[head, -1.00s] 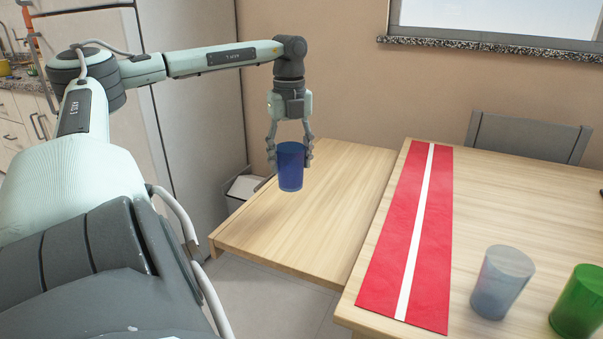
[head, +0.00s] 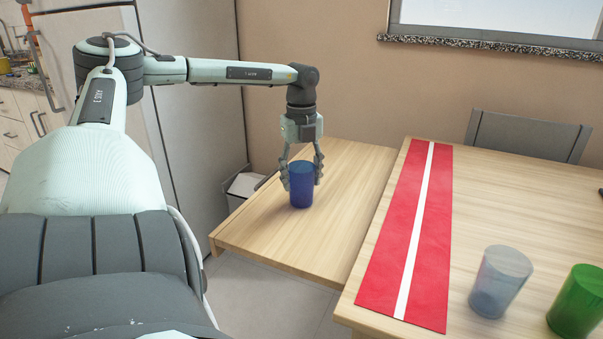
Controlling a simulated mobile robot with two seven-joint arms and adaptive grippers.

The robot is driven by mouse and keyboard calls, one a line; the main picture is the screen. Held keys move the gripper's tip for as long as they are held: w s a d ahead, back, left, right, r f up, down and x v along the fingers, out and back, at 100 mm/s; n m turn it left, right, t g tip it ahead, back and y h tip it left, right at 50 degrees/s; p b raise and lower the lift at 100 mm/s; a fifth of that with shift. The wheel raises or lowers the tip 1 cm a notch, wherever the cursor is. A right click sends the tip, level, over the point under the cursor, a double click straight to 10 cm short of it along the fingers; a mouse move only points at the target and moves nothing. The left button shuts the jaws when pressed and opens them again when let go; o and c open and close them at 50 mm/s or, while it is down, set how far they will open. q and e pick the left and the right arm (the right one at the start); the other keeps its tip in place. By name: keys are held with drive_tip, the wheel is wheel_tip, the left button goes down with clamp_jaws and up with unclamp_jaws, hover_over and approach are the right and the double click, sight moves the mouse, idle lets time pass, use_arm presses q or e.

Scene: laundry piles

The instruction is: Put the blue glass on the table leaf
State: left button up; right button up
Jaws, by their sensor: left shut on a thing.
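The blue glass (head: 301,186) is upright at the table leaf (head: 330,232), the lower light-wood board left of the main table. Its base looks to be on or just above the leaf; I cannot tell which. My left gripper (head: 302,172) points down from above and is shut on the blue glass, one finger on each side. My right gripper is not in view.
A red runner with a white stripe (head: 387,255) lies on the main table (head: 490,200) beside the leaf. A clear glass (head: 500,282) and a green glass (head: 580,302) stand at the front right. A grey chair (head: 525,135) is behind. The leaf around the blue glass is clear.

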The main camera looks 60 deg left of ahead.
use_arm(q)
drive_tip(key=shift+f, duration=0.1)
drive_tip(key=o, duration=0.8)
drive_tip(key=shift+o, duration=2.5)
drive_tip(key=shift+r, duration=0.3)
wheel_tip(320, 180, up, 12)
drive_tip(key=shift+f, duration=0.15)
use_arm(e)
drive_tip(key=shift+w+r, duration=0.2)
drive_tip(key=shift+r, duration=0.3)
